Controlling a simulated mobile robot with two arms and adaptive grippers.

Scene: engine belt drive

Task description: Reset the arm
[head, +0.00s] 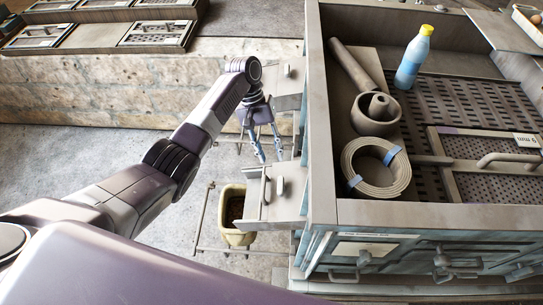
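My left arm comes in from the lower left and reaches to the upper middle. Its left gripper (267,154) points down in the gap beside the metal machine (318,130), over the floor. The two fingers are spread apart with nothing visible between them, so it looks open. Part of the gripper is near the machine's side shelves, and I cannot tell whether it touches them. My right gripper is not in view.
The machine top holds a coiled belt (377,190) with blue bands, a grey cylinder (376,113) and a blue bottle (414,57). A yellowish bucket (233,236) stands below a side shelf (262,217). Clear floor (75,165) lies left, before a stone wall (100,88).

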